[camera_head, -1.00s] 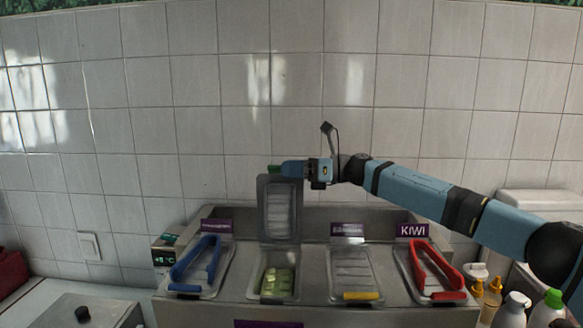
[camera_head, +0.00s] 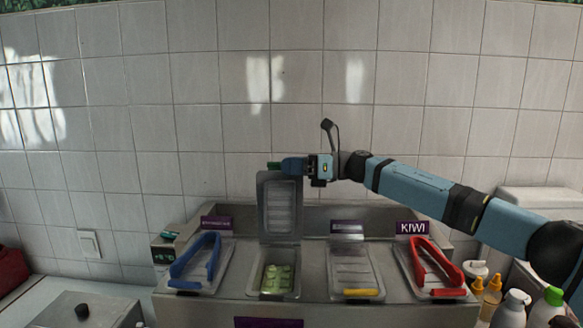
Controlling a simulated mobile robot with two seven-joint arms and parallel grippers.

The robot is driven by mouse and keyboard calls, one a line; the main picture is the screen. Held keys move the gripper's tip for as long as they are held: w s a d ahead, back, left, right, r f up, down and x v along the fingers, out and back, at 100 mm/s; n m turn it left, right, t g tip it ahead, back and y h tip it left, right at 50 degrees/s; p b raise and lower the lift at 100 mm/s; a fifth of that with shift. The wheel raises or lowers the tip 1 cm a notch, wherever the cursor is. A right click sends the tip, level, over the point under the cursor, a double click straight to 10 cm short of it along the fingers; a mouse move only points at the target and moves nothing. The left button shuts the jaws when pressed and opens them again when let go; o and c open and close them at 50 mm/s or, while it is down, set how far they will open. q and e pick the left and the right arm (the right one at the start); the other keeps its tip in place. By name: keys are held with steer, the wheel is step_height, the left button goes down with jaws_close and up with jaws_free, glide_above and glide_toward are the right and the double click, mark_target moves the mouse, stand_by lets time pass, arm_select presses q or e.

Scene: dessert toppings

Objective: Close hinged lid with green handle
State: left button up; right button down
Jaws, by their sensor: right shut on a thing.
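The hinged lid (camera_head: 281,210) is clear grey plastic and stands upright, open, at the back of its container. Its green handle (camera_head: 273,166) shows at the lid's top edge. My right gripper (camera_head: 286,167) is shut on the green handle, reaching in from the right; its fingers cover part of the handle. Below the lid, the open container (camera_head: 263,286) holds green pieces (camera_head: 278,277). My left gripper is not in view.
Blue tongs (camera_head: 196,262) lie on the left container's lid. Red tongs (camera_head: 436,268) lie on the KIWI container's lid. A shut lid with a yellow handle (camera_head: 358,292) is just right of the open container. Bottles (camera_head: 511,310) stand at the lower right.

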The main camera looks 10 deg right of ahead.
steer(key=s+a+f+n+b, duration=0.2)
steer(key=s+n+b, duration=0.2)
steer(key=s+b, duration=0.6)
steer(key=shift+s+b, duration=0.3)
steer(key=shift+s, duration=0.3)
steer(key=shift+a, duration=0.1)
steer(key=c, duration=1)
jaws_free()
steer(key=shift+o, duration=0.3)
